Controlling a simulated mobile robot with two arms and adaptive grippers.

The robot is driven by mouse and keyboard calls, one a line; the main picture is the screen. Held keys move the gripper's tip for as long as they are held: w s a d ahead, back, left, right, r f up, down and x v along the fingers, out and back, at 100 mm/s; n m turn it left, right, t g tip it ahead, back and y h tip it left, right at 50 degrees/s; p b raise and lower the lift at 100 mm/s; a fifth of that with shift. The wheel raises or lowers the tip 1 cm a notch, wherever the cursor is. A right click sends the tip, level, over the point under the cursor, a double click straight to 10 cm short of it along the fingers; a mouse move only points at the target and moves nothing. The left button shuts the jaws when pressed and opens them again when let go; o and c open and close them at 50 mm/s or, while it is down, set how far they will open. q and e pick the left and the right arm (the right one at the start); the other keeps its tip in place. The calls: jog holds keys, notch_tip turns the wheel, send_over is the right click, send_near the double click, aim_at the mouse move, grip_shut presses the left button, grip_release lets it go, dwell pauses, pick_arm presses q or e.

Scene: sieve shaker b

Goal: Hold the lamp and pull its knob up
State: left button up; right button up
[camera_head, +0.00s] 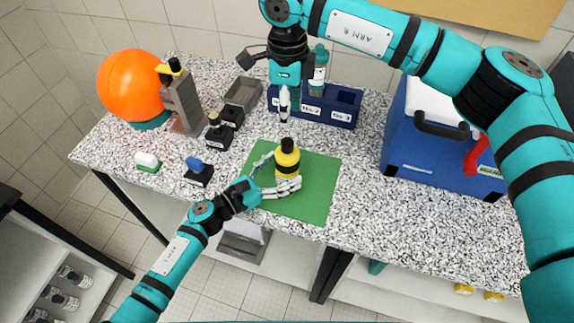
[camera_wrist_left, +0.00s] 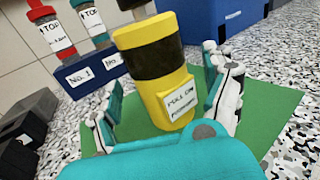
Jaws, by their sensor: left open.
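The lamp is a yellow cylinder (camera_head: 287,163) with a black band, standing upright on a green mat (camera_head: 318,190). Its black knob (camera_head: 287,145) is on top. In the left wrist view the lamp (camera_wrist_left: 150,62) shows a white label with handwriting, and the knob is mostly cut off by the top edge. My left gripper (camera_head: 283,172) is open, with one finger on each side of the lamp; I cannot tell if they touch it. My right gripper (camera_head: 284,106) hangs above and behind the lamp, in front of the blue rack, its pale fingers seen edge-on.
The blue rack (camera_head: 340,112) with labelled slots and bottles stands behind the mat. A blue cool box (camera_head: 425,150) is at right. An orange ball (camera_head: 131,85), a grey stand (camera_head: 184,105) and small black blocks are at left. The counter front right is clear.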

pick_arm(q)
jog(key=shift+x, duration=1.05)
